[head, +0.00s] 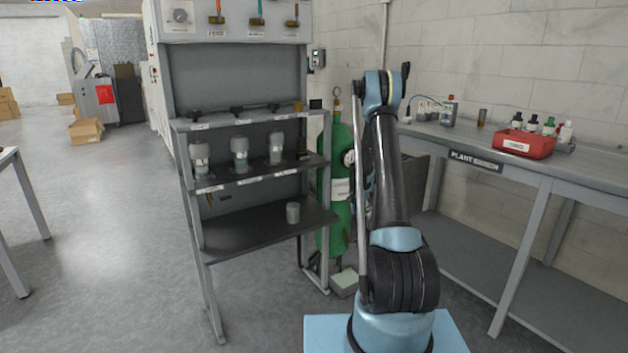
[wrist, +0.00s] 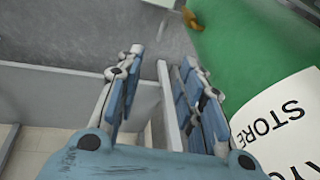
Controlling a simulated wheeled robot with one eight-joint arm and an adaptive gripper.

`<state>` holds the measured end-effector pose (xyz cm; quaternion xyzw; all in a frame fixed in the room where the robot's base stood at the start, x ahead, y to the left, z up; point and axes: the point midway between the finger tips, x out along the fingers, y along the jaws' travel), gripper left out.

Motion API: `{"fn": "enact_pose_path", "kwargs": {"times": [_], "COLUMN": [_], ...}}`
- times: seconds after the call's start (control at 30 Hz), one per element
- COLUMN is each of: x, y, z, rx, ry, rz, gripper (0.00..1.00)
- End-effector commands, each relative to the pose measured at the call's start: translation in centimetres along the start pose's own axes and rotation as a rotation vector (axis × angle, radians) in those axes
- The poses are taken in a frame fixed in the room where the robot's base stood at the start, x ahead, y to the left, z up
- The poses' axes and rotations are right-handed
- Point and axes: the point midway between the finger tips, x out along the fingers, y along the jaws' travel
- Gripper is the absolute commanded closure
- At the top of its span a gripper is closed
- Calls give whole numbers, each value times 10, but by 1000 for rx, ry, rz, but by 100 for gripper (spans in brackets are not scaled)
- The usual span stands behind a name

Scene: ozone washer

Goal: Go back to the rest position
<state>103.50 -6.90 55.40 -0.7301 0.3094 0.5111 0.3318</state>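My gripper (wrist: 162,68) shows in the wrist view with its two blue-grey fingers apart. I see nothing held between them; a pale grey upright bar (wrist: 168,110) shows in the gap, seemingly part of the rack behind. In the head view my arm stands raised at the right of centre, its top bent away from me. The gripper is hidden there behind the arm.
A green gas cylinder (head: 340,178) stands just left of my arm; its wall (wrist: 240,45) fills the right of the wrist view. A grey shelf rack (head: 255,235) with several clear vessels stands left. A workbench (head: 560,180) with a red bin (head: 524,144) stands right.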

Motion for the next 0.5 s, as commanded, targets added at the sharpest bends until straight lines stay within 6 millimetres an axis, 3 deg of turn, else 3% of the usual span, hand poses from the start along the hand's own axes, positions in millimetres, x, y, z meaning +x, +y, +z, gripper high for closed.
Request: {"fn": "enact_pose_path", "kwargs": {"times": [0.1,0.5], "x": [-40,-158], "y": [6,36], "z": [4,27], "rx": [-42,-185], "ry": [-7,-28], "rz": [0,-2], "gripper": [65,65]}}
